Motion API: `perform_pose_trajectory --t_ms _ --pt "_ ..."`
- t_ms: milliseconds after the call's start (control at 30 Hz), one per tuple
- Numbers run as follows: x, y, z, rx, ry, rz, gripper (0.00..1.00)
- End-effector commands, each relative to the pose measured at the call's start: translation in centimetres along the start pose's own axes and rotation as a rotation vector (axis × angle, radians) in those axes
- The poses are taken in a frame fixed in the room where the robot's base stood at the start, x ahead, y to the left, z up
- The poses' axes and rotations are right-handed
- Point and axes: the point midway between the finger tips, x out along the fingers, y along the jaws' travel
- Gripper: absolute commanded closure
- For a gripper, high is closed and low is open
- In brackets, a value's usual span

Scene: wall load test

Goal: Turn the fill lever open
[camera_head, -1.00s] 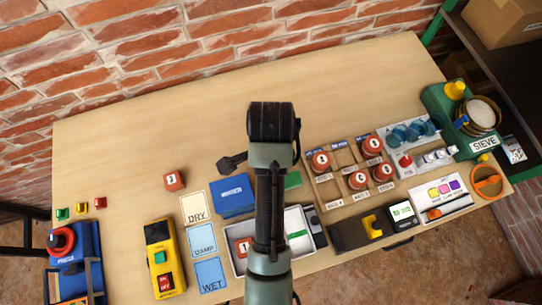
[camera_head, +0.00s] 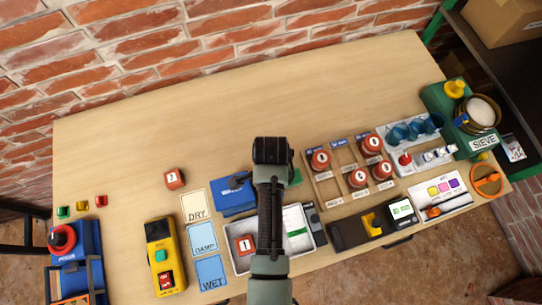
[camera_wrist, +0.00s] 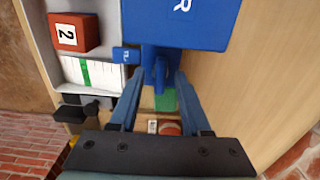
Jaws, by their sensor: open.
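The blue water box (camera_head: 228,204) stands mid-table in the head view, left of my arm, its label partly covered by a dark shape. In the wrist view the box (camera_wrist: 190,30) fills the top, with part of a white letter showing. A narrow blue part, apparently the fill lever (camera_wrist: 157,66), sticks out from its near side. My gripper (camera_wrist: 158,84) is open, with one finger on each side of the lever's end; contact cannot be told. A small blue tag (camera_wrist: 126,55) sits left of the lever. In the head view my arm hides the lever and the fingertips.
A white tray (camera_head: 234,262) with a red numbered block (camera_head: 245,244) lies just in front of the box. A green pad (camera_head: 296,177) is right of it. A wooden rack (camera_head: 330,190) with red-capped jars stands further right. The table's back half (camera_head: 200,125) is clear.

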Motion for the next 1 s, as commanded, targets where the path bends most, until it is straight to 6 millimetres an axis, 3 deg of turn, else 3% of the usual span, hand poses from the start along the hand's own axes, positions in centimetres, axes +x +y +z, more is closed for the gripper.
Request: perform_pose_trajectory --t_ms 33,300,733,1000 --pt "-0.03 -0.02 -0.01 0.000 0.000 0.000 0.54" --pt "-0.05 -0.01 -0.01 0.000 0.000 0.000 1.00" --pt "-0.11 0.01 -0.03 -0.019 0.000 0.001 1.00" --pt "-0.27 -0.01 -0.06 -0.145 0.000 0.001 1.00"
